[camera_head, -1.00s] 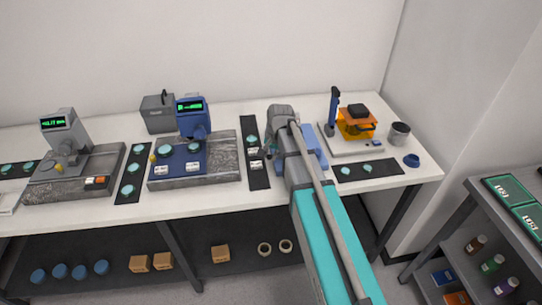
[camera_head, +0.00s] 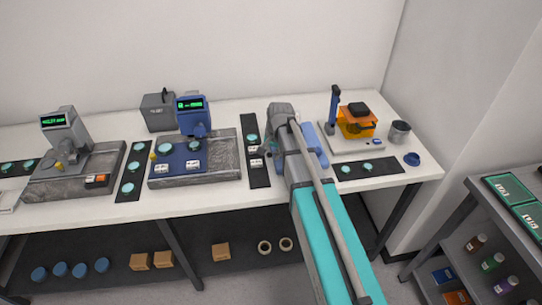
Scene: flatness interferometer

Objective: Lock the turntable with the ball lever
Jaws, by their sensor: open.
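A blue instrument (camera_head: 196,125) with a green-lit display stands on a granite base (camera_head: 225,160) left of my arm. A small yellow ball (camera_head: 152,157) sits at the left edge of that table. A grey instrument (camera_head: 62,135) at far left has another yellow ball (camera_head: 58,166). I cannot tell from the picture which ball belongs to the turntable's lever. My arm reaches over the bench, right of the blue instrument. My gripper is hidden behind the arm; a small dark part by its left side is unclear.
Black strips with teal discs (camera_head: 132,172) lie between the instruments. A grey box (camera_head: 158,112) stands behind. An orange instrument (camera_head: 356,122), a grey cup (camera_head: 399,132) and a blue ring (camera_head: 412,159) are at right. A shelf unit (camera_head: 480,190) stands right of the bench.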

